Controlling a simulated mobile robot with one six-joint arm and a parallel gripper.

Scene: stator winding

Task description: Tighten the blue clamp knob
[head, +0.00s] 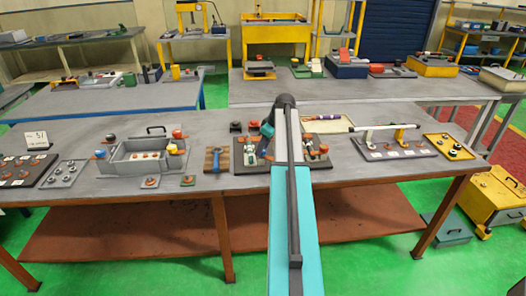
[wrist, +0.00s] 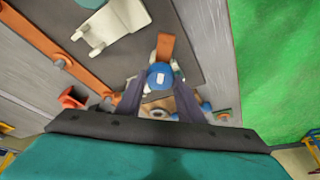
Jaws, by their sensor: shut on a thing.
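The blue clamp knob (wrist: 160,77) shows in the wrist view, with a small pale mark on its top. My gripper (wrist: 158,88) has its two dark fingers on either side of the knob and is shut on it. An orange clamp bar (wrist: 165,46) runs out from behind the knob over a dark base plate. In the head view my arm reaches over the dark fixture board (head: 240,168) at the middle of the bench. The knob cannot be made out there, as my arm covers part of that board.
In the wrist view a cream bracket (wrist: 112,28) and an orange block (wrist: 72,97) lie left of the knob. In the head view, a wooden board with a blue tool (head: 222,158) and a grey tray (head: 130,165) stand left; a rod fixture (head: 385,150) stands right.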

